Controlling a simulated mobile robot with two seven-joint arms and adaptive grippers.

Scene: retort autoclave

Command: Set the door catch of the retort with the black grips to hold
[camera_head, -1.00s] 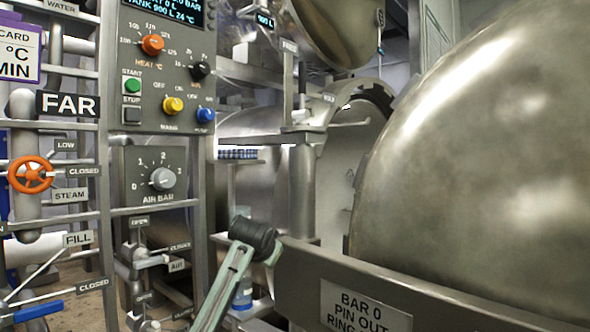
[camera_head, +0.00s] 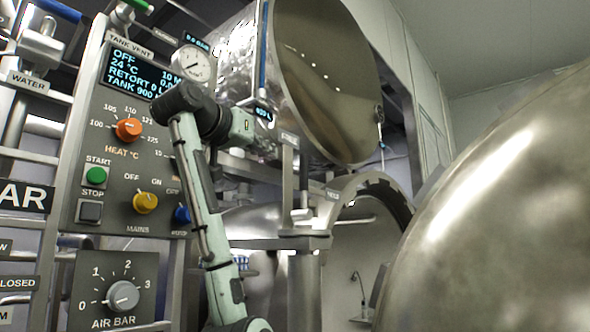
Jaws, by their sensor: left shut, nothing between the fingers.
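The door catch (camera_head: 301,213) is a small pale metal piece on top of the steel hinge post (camera_head: 303,285). The retort door (camera_head: 515,210) is a large domed steel shell, swung open at the right.
The control panel (camera_head: 122,203) with knobs and a display stands at the left, close to my arm. Another domed steel shell (camera_head: 330,75) hangs above the catch. A gauge (camera_head: 194,65) and pipes are at the upper left. Some open room lies between arm and post.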

